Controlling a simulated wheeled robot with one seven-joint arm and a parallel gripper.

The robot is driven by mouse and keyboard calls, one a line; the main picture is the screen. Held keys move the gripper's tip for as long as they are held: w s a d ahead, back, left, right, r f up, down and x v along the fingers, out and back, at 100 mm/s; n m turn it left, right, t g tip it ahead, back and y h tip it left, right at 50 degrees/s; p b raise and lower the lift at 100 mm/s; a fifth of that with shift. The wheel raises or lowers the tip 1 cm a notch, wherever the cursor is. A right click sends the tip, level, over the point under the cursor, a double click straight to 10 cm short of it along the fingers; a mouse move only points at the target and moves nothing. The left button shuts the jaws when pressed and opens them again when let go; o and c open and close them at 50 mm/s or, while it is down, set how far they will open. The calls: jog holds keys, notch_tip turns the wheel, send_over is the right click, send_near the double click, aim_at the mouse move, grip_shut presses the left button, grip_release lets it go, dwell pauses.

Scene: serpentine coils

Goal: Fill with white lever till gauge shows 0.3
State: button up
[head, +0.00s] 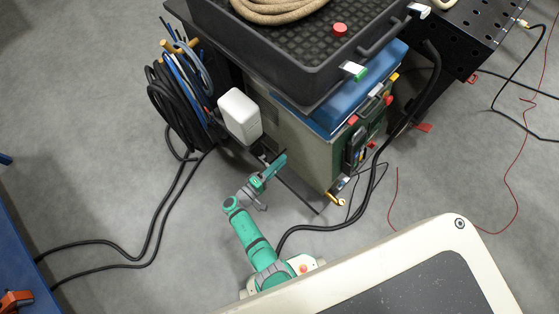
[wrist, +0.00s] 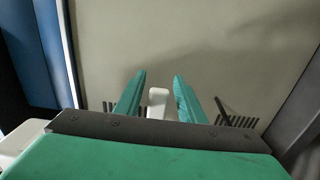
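My gripper (wrist: 159,77) is open, with its two green fingers apart in the wrist view. A small white upright piece (wrist: 157,103), which looks like the white lever, shows between the fingers, with a gap on each side. Whether it is at finger depth or farther off, I cannot tell. In the head view my gripper (head: 276,165) is close to the side of the grey cabinet (head: 290,140), below a white box (head: 240,115). The lever is not clear in the head view. I see no readable gauge in either view.
A black tray (head: 290,50) with a coiled hose and red knob sits on top of the cabinet. Cables (head: 175,95) hang at its left, and a black hose (head: 335,226) runs on the floor. A dark perforated table (head: 470,35) stands at top right. Floor to the left is partly clear.

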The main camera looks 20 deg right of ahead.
jog(key=v, duration=1)
jog(key=shift+a, duration=0.4)
jog(key=shift+s, duration=0.1)
